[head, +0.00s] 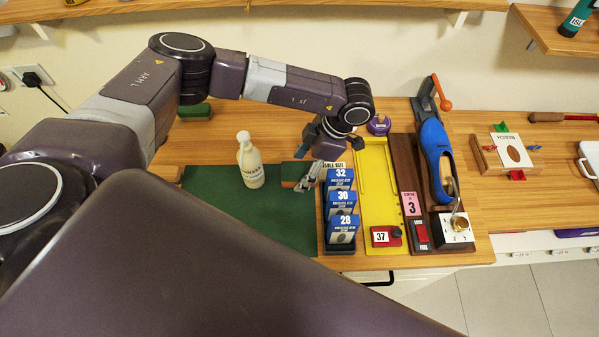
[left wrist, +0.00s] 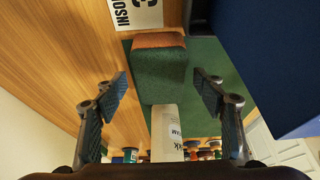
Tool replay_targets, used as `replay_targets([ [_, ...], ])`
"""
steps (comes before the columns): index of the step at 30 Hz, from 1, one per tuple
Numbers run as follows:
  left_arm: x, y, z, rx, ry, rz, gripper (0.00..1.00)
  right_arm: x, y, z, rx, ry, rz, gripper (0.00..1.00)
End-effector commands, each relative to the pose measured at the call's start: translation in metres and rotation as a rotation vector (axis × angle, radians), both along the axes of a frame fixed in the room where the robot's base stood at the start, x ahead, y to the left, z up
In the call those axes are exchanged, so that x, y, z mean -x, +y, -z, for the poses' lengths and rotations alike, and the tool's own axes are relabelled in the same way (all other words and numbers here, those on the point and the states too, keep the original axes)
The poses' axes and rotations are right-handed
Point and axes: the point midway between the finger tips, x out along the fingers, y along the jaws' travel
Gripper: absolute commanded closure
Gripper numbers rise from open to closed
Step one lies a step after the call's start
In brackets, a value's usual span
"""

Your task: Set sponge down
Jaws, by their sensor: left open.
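The sponge, a green block with an orange-brown face, sits at the right edge of the dark green mat (head: 210,203) in the head view (head: 291,171). It also shows in the left wrist view (left wrist: 160,75). My left gripper (head: 305,181) is beside the sponge, between it and the rack of blue boxes. In the left wrist view my left gripper (left wrist: 160,86) is open, with a finger to each side of the sponge and a visible gap on both sides. My right gripper is not in view.
A white bottle (head: 250,165) stands on the mat left of the sponge. Numbered blue boxes (head: 340,203) stand close on the right. A yellow tray (head: 377,190) and a blue shoe (head: 436,150) on a stand are further right. The mat's left part is clear.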

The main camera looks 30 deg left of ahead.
Motion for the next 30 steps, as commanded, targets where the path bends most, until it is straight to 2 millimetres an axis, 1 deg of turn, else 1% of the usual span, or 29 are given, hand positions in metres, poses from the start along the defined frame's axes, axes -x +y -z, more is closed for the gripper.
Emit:
replay_targets([
  [12, -0.0001, 0.0000, 0.0043, 0.000, 0.000, 0.000, 0.36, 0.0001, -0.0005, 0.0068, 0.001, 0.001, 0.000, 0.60],
  [21, -0.0001, 0.0000, 0.0040, 0.000, 0.000, 0.000, 0.36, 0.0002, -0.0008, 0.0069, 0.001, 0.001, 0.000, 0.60],
  [23, -0.0001, 0.0000, 0.0040, 0.000, 0.000, 0.000, 0.42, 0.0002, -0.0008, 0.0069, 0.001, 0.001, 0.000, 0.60],
  [27, -0.0001, 0.0000, 0.0041, 0.000, 0.000, -0.001, 0.57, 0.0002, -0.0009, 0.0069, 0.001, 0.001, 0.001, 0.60],
  [30, -0.0001, 0.0000, 0.0041, 0.000, 0.000, 0.000, 0.66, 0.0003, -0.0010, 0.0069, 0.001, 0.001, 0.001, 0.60],
])
